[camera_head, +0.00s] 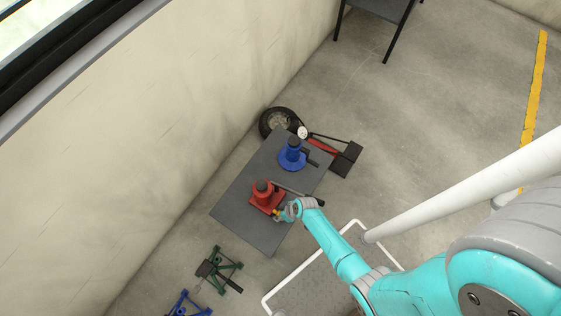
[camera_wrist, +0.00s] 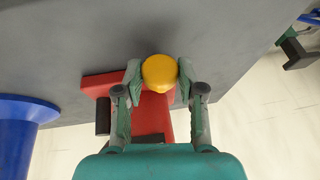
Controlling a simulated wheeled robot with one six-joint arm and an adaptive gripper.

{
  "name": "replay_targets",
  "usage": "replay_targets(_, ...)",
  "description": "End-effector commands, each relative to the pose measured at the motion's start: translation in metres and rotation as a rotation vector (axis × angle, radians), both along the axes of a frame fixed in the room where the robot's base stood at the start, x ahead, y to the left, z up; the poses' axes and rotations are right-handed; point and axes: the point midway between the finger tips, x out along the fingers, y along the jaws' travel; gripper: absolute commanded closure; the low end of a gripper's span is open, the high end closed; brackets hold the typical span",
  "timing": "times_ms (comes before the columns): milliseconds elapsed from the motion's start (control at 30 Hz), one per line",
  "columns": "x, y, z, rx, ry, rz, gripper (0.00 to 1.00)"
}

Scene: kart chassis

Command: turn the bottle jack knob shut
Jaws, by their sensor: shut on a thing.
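The red bottle jack (camera_head: 264,193) stands on the dark grey table in the head view. Its red base (camera_wrist: 150,118) shows beneath my gripper in the wrist view. The yellow knob (camera_wrist: 159,72) sits at the jack's edge, between my fingertips; it shows small in the head view (camera_head: 277,213). My gripper (camera_wrist: 158,82) is shut on the yellow knob, one finger on each side. In the head view my gripper (camera_head: 283,213) reaches the jack from the lower right. The knob's stem and much of the jack are hidden by my gripper in the wrist view.
The grey table top (camera_head: 245,225) is clear at its near end. A blue jack (camera_head: 292,158) stands farther back on it; its blue body (camera_wrist: 18,125) shows at the left in the wrist view. A wheel (camera_head: 279,121) lies behind. Green and blue stands (camera_head: 219,268) are on the floor.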

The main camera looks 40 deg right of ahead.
Motion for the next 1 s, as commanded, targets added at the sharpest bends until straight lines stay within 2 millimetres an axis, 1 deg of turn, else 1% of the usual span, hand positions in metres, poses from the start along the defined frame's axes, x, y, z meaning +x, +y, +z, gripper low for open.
replay_targets(100,-0.001,0.0,0.0,-0.001,0.001,0.0,0.96)
replay_targets(133,-0.001,0.0,0.0,-0.001,0.001,0.0,0.56)
replay_targets(167,-0.001,0.0,0.0,-0.001,0.001,0.0,0.49)
replay_targets(200,-0.001,0.0,0.0,-0.001,0.001,0.0,0.39)
replay_targets(233,0.0,0.0,0.0,-0.001,0.0,0.0,0.37)
replay_targets(533,0.0,0.0,0.001,-0.001,0.0,0.0,0.37)
replay_targets(667,-0.002,-0.002,0.006,-0.001,-0.002,-0.001,0.37)
replay_targets(767,-0.006,-0.004,0.014,0.0,-0.002,-0.002,0.37)
replay_targets(1000,-0.017,-0.013,0.048,-0.001,-0.002,-0.003,0.37)
